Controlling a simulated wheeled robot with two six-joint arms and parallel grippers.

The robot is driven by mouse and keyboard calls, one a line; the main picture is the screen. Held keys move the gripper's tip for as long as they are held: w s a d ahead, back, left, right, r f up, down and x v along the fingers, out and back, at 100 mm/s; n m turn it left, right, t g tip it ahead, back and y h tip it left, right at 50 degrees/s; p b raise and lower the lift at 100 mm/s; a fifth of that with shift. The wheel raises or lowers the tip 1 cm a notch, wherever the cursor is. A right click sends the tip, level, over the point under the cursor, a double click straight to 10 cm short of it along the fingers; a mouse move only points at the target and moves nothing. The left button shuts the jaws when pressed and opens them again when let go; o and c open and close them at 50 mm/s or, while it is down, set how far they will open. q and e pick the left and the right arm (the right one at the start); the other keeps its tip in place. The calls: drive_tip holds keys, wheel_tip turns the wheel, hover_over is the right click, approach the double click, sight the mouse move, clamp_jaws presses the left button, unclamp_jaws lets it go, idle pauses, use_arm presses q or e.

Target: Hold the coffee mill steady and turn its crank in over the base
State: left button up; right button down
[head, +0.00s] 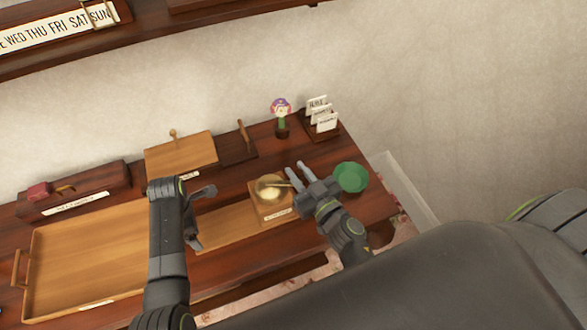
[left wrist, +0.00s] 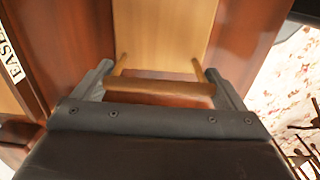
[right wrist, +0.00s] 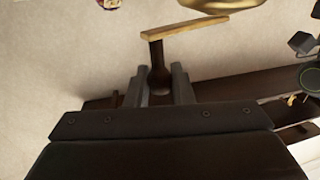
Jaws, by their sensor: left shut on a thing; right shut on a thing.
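The coffee mill has a wooden box base (head: 274,212) with a label and a round brass top (head: 268,194). The brass top also shows at the upper edge of the right wrist view (right wrist: 222,5). Its crank (right wrist: 185,27) is a light bar that, in the head view, points right from the top. My right gripper (head: 296,170) is shut on the dark crank knob (right wrist: 157,78). A light board (head: 225,226) runs left from the base. My left gripper (head: 201,217) is shut on a wooden bar handle (left wrist: 160,88) at the board's end.
A green round dish (head: 351,177) sits just right of my right gripper. Behind stand a flower figure (head: 281,112), a card holder (head: 321,121) and a wooden box (head: 181,152). A large tray (head: 85,255) fills the left. The mantel's right edge is close.

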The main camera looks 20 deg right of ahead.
drive_tip(key=shift+s+a+m+h, duration=0.2)
drive_tip(key=shift+s+m+h, duration=0.3)
drive_tip(key=shift+h, duration=0.5)
drive_tip(key=c, duration=1.3)
unclamp_jaws()
drive_tip(key=shift+w+d+y, duration=0.1)
drive_tip(key=shift+w+y, duration=0.1)
drive_tip(key=shift+y, duration=0.1)
